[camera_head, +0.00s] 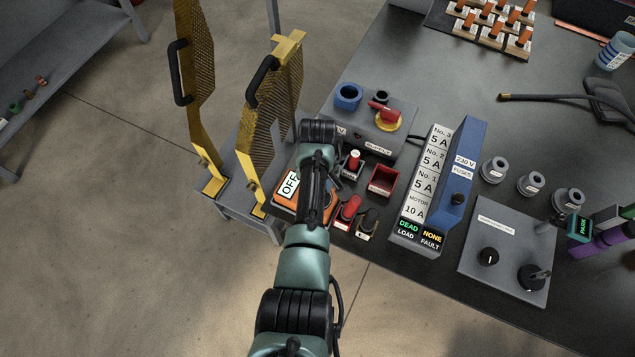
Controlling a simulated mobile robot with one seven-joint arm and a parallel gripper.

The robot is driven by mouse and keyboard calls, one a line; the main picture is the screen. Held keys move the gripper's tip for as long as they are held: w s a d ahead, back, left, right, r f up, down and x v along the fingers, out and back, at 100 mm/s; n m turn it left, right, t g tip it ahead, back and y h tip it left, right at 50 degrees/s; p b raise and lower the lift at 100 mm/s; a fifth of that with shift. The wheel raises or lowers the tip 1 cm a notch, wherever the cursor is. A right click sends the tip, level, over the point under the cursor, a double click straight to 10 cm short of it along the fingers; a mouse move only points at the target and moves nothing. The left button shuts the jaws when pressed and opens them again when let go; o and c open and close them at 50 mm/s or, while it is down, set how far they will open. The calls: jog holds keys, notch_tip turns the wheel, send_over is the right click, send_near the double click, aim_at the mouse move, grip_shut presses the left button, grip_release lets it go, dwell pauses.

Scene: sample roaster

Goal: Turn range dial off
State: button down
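An orange tester (284,203) lies at the left edge of the bench, with a white display (290,184) that reads OFF. My teal and black arm (301,264) reaches up from the bottom of the picture and passes over the tester's right part. The range dial cannot be made out; the part of the tester under my arm is hidden. My gripper is at the far end of the arm, around the tester, but its fingers cannot be told apart from the dark links. I cannot see whether it touches anything.
Yellow mesh guards (268,115) stand close on the left. Right of my arm are red and black plugs (349,207), a red tray (383,180), and a supply box (368,130) with a red switch. A blue fuse unit (458,175) shows DEAD and NONE. A knob panel (500,273) lies farther right.

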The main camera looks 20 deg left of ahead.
dwell(0.4)
jog(key=shift+c, duration=1.2)
grip_release()
notch_tip(320, 180, up, 13)
jog(key=p, duration=0.2)
